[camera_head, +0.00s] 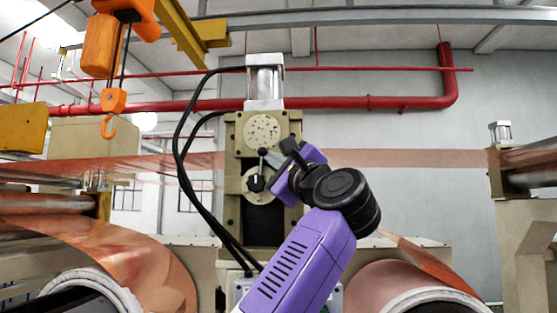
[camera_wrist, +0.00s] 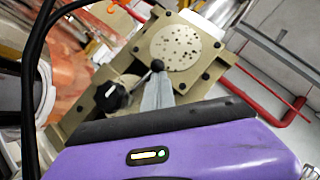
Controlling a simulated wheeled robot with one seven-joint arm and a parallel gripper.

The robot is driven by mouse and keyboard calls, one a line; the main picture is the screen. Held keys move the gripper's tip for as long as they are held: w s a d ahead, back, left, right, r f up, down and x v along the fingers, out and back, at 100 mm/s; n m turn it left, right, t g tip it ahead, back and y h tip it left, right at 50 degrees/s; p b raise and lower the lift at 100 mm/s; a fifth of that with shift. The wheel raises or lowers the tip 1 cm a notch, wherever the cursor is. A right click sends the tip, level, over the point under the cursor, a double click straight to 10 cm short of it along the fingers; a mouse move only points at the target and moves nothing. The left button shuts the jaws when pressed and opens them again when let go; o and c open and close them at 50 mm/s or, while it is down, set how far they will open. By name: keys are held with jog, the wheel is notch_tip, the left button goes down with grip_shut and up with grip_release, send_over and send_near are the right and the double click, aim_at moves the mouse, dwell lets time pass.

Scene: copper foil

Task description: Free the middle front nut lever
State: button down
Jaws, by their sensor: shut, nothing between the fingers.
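The front nut lever (camera_head: 256,183) is a black hub with a white mark, on the beige machine block's lower round plate. A thin rod appears to run from it up to a small black ball (camera_head: 263,152). In the wrist view the hub (camera_wrist: 112,97) is left of centre and the ball (camera_wrist: 157,66) is above and to its right. My gripper (camera_head: 270,155) reaches in from the right, its grey fingers shut and empty. In the wrist view the fingertips (camera_wrist: 157,84) overlap the area just below the ball; I cannot tell whether they touch it.
The beige block (camera_head: 287,225) carries a speckled upper disc (camera_head: 262,132) and a silver cylinder (camera_head: 265,82). Black hoses (camera_head: 178,150) loop down its left side. Copper foil (camera_head: 120,255) and rolls flank it. An orange hoist hook (camera_head: 108,125) hangs upper left.

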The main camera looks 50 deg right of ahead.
jog(key=shift+w+a+r, duration=0.2)
jog(key=shift+w+a, duration=0.05)
dwell(0.5)
